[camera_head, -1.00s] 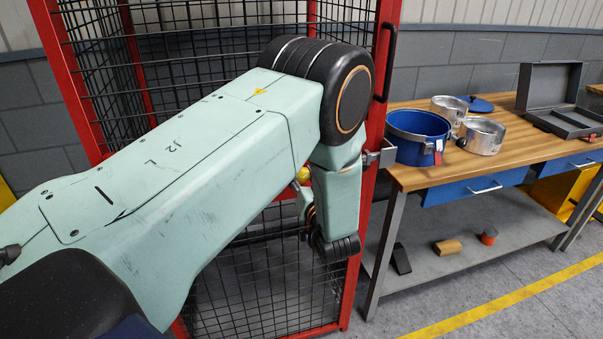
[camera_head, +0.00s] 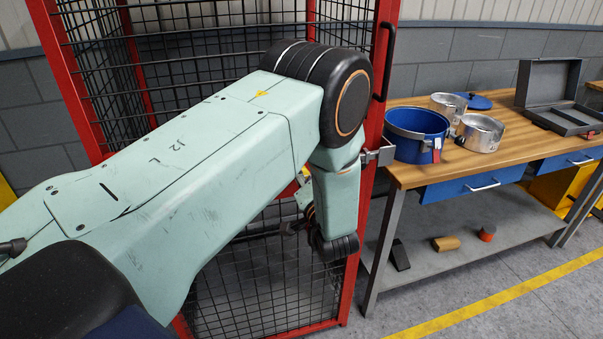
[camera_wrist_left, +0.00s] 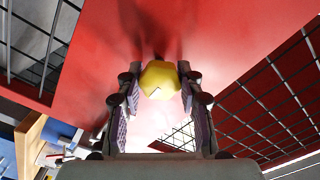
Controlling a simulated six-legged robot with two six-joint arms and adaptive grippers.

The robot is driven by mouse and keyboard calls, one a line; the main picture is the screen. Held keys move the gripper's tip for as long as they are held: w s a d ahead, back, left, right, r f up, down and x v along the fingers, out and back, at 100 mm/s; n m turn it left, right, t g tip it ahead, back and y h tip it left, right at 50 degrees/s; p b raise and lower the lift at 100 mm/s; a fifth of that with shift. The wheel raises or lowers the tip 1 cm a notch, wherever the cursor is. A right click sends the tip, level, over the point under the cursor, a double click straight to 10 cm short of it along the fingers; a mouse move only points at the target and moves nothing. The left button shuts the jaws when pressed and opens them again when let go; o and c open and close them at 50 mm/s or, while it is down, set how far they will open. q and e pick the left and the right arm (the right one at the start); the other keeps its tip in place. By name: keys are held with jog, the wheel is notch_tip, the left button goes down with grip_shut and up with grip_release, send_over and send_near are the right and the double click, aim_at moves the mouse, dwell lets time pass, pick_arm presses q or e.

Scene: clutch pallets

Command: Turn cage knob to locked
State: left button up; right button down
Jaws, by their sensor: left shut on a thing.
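The yellow knob (camera_wrist_left: 160,80) is on the red frame of the cage. In the left wrist view it sits between the fingertips of my left gripper (camera_wrist_left: 159,73), which is shut on it. In the head view only a sliver of the yellow knob (camera_head: 305,172) shows beside my left wrist; my forearm and wrist hide most of it and the fingers. The cage (camera_head: 352,278) has red posts and black wire mesh. Its position marks are not readable. My right gripper is out of view.
A wooden-topped workbench (camera_head: 417,177) stands right of the cage, close to my left wrist. It bears a blue pot (camera_head: 418,148), metal pots (camera_head: 480,133) and an open grey case (camera_head: 548,85). A black vertical handle (camera_head: 387,62) is on the cage post. The floor in front is clear.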

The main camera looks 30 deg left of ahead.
pick_arm(q)
jog(key=shift+s+a+f, duration=0.1)
jog(key=shift+s+f, duration=0.05)
dwell(0.3)
jog(key=o, duration=1.2)
jog(key=shift+d, duration=0.35)
jog(key=v, duration=0.7)
jog(key=shift+a, duration=0.15)
